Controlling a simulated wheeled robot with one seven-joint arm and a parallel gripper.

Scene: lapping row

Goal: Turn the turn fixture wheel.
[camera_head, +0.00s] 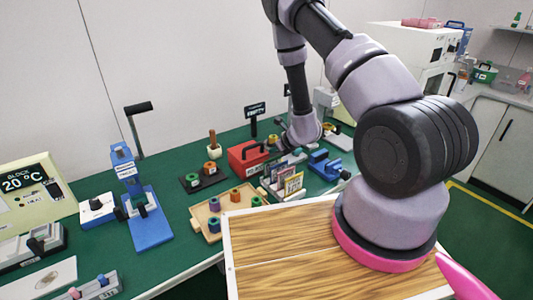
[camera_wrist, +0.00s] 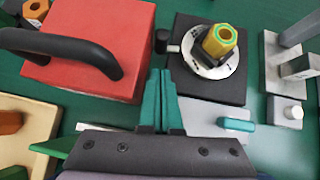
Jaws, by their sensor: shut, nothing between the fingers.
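What looks like the turn fixture is a black square base (camera_wrist: 235,92) with a white marked round wheel (camera_wrist: 230,70) in the wrist view. A yellow hexagonal piece with a green ring (camera_wrist: 220,42) stands on the wheel. A small dark knob and pin stick out at the base's left side. In the head view, a small yellow piece (camera_head: 328,130) behind my forearm may be the same one. My gripper's teal fingers (camera_wrist: 158,75) are together and empty. They are left of the base's lower left corner, apart from the wheel. The fingertips are hard to make out in the head view.
A red box (camera_wrist: 85,50) with a black handle is close on the left of my fingers. A grey plate (camera_wrist: 215,118) with a teal piece lies in front of the black base. Grey metal blocks (camera_wrist: 292,70) stand to the right. Card holders (camera_head: 280,180) crowd the green bench.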

